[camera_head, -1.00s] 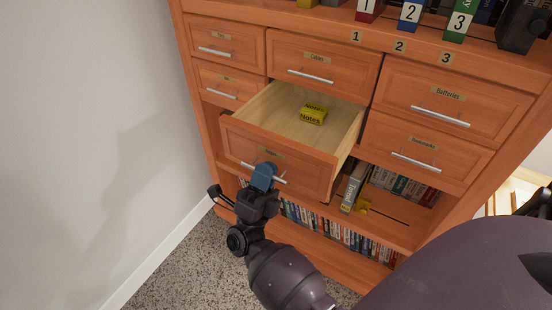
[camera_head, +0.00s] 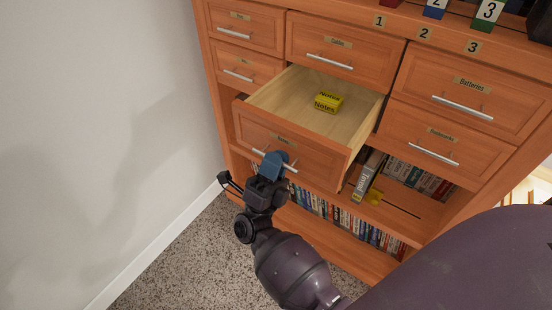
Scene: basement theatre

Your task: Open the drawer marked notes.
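A wooden drawer (camera_head: 300,157) in the middle of the cabinet is pulled well out, its pale inside showing. The label on its front is too small to read. A yellow pack marked "Notes" (camera_head: 328,102) lies inside it. The drawer's silver bar handle (camera_head: 291,169) crosses its front. My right gripper (camera_head: 273,163) has its blue fingers on the handle and looks shut on it; the fingers hide part of the bar. My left gripper is not in view.
Shut drawers surround the open one, including "Cables" (camera_head: 346,58) above and "Batteries" (camera_head: 475,90) at right. Books (camera_head: 345,222) fill the lower shelf. A white wall (camera_head: 100,150) stands close at left, with carpet (camera_head: 195,265) below.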

